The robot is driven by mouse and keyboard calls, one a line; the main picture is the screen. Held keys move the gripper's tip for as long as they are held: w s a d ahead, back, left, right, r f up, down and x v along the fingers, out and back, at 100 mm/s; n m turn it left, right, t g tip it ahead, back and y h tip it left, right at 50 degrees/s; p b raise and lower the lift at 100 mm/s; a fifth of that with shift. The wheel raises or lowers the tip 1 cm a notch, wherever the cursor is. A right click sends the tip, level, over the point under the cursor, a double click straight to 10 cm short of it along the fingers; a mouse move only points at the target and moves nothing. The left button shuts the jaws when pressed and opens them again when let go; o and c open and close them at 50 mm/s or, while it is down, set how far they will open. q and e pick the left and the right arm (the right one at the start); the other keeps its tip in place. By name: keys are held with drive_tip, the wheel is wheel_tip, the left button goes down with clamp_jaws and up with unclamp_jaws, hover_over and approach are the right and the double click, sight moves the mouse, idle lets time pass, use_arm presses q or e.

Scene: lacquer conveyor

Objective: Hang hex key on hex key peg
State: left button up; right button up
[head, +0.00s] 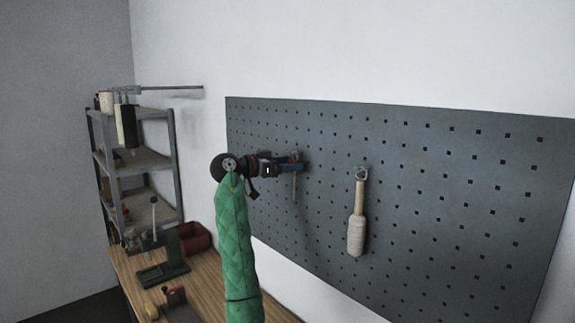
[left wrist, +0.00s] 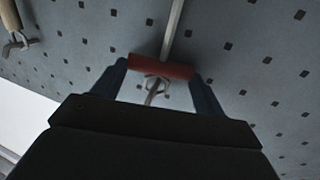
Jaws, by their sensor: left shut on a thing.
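My left gripper (head: 289,162) is in front of the pegboard, shut on the hex key. In the left wrist view the red handle (left wrist: 160,67) of the hex key lies crosswise between the two blue fingers (left wrist: 159,88). Its thin grey shaft (left wrist: 174,25) runs to the top of that picture; in the head view the shaft (head: 295,184) hangs down below the gripper. A grey metal hook (left wrist: 153,87), seemingly the hex key peg, shows close beside the handle between the fingers. I cannot tell whether they touch. In the head view the gripper hides this peg. My right gripper is not in view.
A pale-handled tool (head: 356,228) hangs on another peg to the right on the pegboard (head: 430,180). A wooden bench (head: 208,290) below holds a green press (head: 165,262) and a red bin (head: 195,238). A shelf rack (head: 155,160) stands at the left.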

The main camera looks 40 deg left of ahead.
use_arm(q)
drive_tip(key=shift+s+d+r, duration=0.1)
drive_tip(key=shift+d, duration=0.05)
drive_tip(key=o, duration=1.1)
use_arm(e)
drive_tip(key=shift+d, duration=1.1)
